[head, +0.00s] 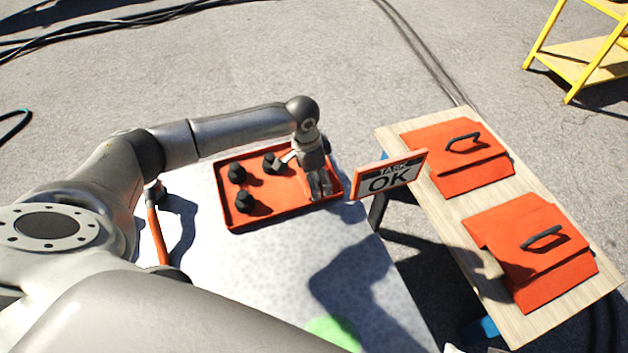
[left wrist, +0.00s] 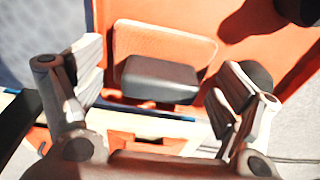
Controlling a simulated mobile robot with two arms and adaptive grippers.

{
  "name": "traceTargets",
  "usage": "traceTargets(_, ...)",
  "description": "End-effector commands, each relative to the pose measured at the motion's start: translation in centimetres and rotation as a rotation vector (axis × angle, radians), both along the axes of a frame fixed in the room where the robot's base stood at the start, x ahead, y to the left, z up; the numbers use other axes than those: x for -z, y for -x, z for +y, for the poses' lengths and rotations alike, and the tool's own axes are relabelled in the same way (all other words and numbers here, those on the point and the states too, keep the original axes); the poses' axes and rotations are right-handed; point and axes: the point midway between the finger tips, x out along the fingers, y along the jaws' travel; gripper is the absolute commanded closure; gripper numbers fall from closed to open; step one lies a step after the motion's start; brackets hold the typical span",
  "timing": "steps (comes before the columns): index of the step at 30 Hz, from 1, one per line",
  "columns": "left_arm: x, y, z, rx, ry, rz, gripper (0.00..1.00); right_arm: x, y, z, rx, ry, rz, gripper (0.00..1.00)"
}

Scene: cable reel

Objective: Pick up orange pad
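An orange pad (left wrist: 135,40) with rounded corners and a dark grey grip block (left wrist: 160,80) lies between my left fingers in the left wrist view. It appears to lie at the right end of the orange tray (head: 240,222), where my gripper mostly hides it in the head view. My left gripper (head: 320,185) points down over that end. In the left wrist view my left gripper (left wrist: 158,65) is open, with one finger on each side of the block and gaps visible. My right gripper is not in view.
Several black knobs (head: 245,203) stand in the tray on a pale table (head: 265,270). A "TASK OK" sign (head: 390,178) stands just right of the tray. Two orange cases (head: 465,180) with black handles lie on a wooden bench (head: 440,205). A yellow stand (head: 580,55) is at upper right.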

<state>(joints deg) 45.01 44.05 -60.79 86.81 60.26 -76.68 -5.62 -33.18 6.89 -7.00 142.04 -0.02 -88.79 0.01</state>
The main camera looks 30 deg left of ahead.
Motion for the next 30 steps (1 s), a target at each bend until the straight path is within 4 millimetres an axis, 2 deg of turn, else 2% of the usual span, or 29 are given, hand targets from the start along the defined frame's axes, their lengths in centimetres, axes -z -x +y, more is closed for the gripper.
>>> traceTargets(1,0.0,0.0,0.0,0.000,0.000,0.000,0.24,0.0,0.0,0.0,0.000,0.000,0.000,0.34)
traceTargets(6,0.0,0.0,0.0,0.000,0.000,0.000,0.46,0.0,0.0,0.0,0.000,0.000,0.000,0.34)
traceTargets(14,-0.4,0.0,0.0,0.000,0.001,-0.001,0.46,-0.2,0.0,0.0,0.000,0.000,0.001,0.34)
traceTargets(16,-1.2,0.0,0.0,0.000,0.000,-0.001,0.47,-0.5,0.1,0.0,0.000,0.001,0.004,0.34)
traceTargets(18,-2.4,-0.1,0.0,0.000,0.002,-0.004,0.56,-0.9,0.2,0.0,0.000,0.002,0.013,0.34)
traceTargets(19,-3.0,-0.1,0.0,-0.001,0.001,-0.004,0.65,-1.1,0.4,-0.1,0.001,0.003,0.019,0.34)
traceTargets(20,-3.7,-0.1,0.0,-0.001,0.001,-0.003,0.71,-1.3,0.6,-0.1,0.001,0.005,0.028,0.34)
traceTargets(24,-6.9,-0.1,0.0,0.000,0.001,-0.004,0.71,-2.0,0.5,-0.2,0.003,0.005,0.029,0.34)
traceTargets(26,-8.1,-0.1,0.0,0.000,0.001,-0.003,0.71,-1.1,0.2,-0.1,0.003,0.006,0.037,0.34)
traceTargets(29,-9.0,-0.1,0.0,0.000,0.001,-0.001,0.72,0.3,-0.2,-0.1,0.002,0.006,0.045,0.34)
traceTargets(30,-9.3,-0.1,0.0,0.000,0.001,-0.001,0.84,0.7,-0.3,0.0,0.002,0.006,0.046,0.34)
